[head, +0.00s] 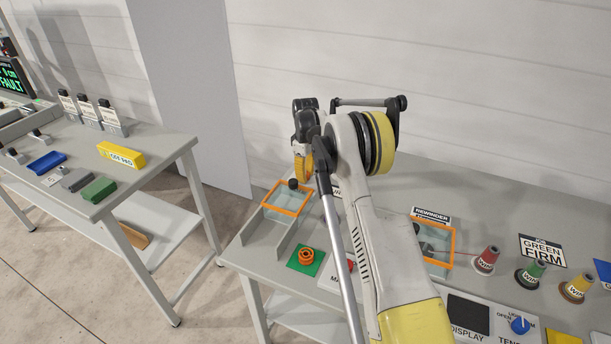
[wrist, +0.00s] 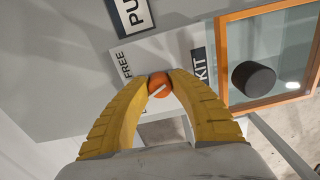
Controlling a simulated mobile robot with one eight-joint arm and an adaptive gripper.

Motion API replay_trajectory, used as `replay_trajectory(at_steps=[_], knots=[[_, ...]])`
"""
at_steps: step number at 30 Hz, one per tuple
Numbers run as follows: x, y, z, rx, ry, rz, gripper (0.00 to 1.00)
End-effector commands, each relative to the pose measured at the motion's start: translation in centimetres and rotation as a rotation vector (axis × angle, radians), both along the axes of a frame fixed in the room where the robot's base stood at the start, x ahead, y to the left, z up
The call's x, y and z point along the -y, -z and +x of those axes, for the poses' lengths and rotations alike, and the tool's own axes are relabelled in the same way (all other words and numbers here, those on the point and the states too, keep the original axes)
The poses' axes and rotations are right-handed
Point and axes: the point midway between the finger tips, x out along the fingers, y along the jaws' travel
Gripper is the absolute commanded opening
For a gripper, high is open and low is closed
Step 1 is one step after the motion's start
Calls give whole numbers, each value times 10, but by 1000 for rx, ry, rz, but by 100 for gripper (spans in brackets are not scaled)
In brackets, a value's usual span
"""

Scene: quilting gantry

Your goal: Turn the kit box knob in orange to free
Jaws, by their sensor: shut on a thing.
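The orange knob (wrist: 160,82) of the kit box lies between the tips of my yellow gripper (wrist: 158,86) in the wrist view. The fingers are shut on it from both sides. A pale pointer line crosses the knob at a slant. Its panel (wrist: 182,42) reads FREE at the upper left and KIT at the right; another word is mostly hidden behind a finger. The kit box (wrist: 227,60), with an orange frame and a clear lid with a black handle, is beside it. In the head view the box (head: 268,206) stands below my gripper (head: 303,178); the knob is hidden there.
A second orange-framed box (head: 452,250) stands on the table right of my arm. Several labelled spools, a red one (head: 487,260) among them, and a blue dial (head: 520,325) are further right. A green plate with an orange ring (head: 306,256) lies nearer. A left bench (head: 140,150) stands apart.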

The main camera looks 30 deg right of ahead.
Motion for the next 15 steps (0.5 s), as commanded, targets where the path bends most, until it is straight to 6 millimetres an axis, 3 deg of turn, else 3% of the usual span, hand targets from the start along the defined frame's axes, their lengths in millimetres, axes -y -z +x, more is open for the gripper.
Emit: replay_trajectory(at_steps=[15], knots=[[0, -1, 0, 0, 435, 0, 0]])
